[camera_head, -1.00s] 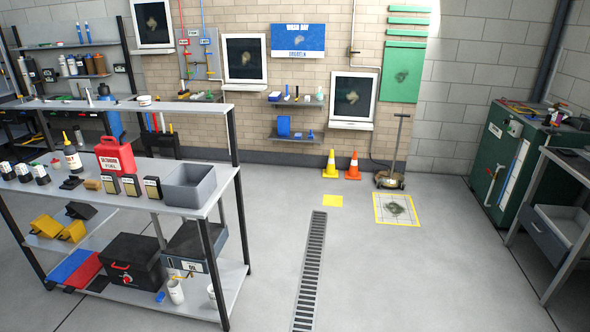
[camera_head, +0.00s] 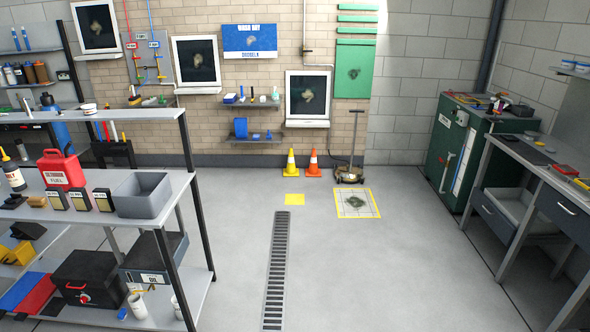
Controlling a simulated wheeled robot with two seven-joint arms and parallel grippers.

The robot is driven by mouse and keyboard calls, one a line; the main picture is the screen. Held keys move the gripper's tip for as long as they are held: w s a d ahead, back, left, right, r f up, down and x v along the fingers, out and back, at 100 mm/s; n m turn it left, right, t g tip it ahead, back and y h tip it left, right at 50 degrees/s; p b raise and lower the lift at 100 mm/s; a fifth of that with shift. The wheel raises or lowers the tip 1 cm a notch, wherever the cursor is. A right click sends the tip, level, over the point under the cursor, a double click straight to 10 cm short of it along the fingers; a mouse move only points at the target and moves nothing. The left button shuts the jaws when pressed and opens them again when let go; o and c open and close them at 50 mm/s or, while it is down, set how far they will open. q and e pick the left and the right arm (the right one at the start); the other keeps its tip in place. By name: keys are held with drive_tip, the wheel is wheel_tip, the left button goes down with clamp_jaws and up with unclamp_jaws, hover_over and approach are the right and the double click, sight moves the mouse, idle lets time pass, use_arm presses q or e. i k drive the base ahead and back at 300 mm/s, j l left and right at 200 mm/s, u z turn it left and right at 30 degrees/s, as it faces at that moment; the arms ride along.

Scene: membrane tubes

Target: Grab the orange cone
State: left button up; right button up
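The orange cone (camera_head: 313,164) stands upright on the floor near the back brick wall, with a white band around it. A yellow cone (camera_head: 291,164) with a pale band stands just left of it. A wheeled floor machine with an upright handle (camera_head: 350,173) stands to its right. Neither of my grippers shows in the head view, and the cone is well ahead of me across the floor.
A shelf unit (camera_head: 185,180) with a red fuel can (camera_head: 62,169) and grey bin (camera_head: 142,195) stands at left. A green cabinet (camera_head: 459,150) and workbench (camera_head: 550,178) line the right. The floor between is open, with a drain grate (camera_head: 277,270) and yellow-bordered mat (camera_head: 357,203).

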sight(312, 171)
drive_tip(key=z, duration=0.2)
drive_tip(key=i+z, duration=0.1)
drive_tip(key=i, duration=6)
drive_tip(key=j, duration=0.1)
